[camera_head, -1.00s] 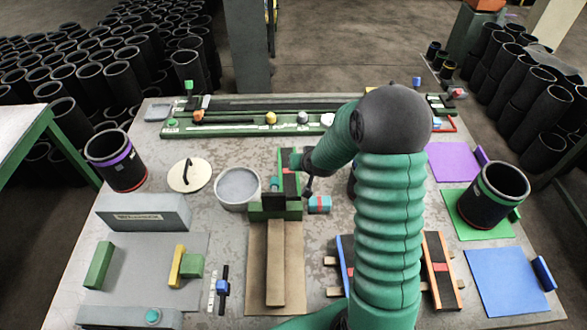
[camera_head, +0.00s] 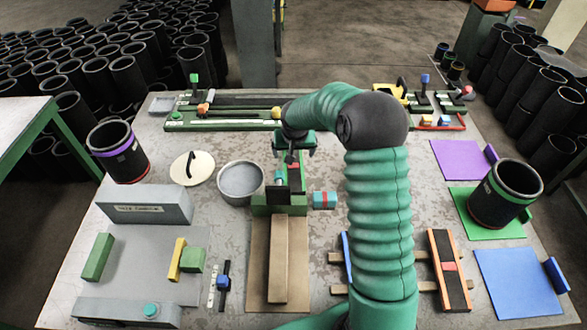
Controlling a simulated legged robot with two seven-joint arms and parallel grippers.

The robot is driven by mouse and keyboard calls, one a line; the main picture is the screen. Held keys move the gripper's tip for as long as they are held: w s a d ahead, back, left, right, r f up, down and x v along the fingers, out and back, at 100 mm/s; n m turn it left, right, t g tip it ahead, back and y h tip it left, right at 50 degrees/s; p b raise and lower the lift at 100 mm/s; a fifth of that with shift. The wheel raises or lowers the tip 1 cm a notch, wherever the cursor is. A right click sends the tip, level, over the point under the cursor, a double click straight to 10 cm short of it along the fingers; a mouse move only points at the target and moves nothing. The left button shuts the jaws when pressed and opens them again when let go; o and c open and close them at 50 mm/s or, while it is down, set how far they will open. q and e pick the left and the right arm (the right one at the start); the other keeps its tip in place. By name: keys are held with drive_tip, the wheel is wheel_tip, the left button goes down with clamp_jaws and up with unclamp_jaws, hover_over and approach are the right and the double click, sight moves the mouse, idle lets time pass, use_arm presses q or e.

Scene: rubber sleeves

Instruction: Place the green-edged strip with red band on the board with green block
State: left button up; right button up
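The green-edged dark strip with a red band (camera_head: 296,181) lies lengthwise near the table's middle, behind a green block (camera_head: 280,204) at the far end of a brown board (camera_head: 305,270). My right gripper (camera_head: 292,158) is over the strip's far part, close to the red band. Its fingers are small and dark, so I cannot tell whether they are open, shut or touching the strip. A green board (camera_head: 462,210) at the right has a green block (camera_head: 528,216) at its edge and a green-banded black tube (camera_head: 505,193) on it. My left gripper is not in view.
An orange-edged strip with a red band (camera_head: 449,280) and a partly hidden blue-edged strip (camera_head: 346,250) lie on wooden slats. A grey bowl (camera_head: 241,181) and a teal block with a red band (camera_head: 325,200) flank the strip. My forearm hides table beside it.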

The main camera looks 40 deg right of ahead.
hover_over(293, 166)
drive_tip(key=s+a, duration=0.1)
wheel_tip(293, 166, down, 6)
drive_tip(key=shift+s+a+f, duration=0.1)
drive_tip(key=shift+s+f, duration=0.05)
drive_tip(key=shift+f, duration=0.1)
drive_tip(key=x, duration=0.5)
drive_tip(key=shift+s, duration=0.2)
drive_tip(key=shift+r, duration=0.1)
drive_tip(key=c, duration=1.6)
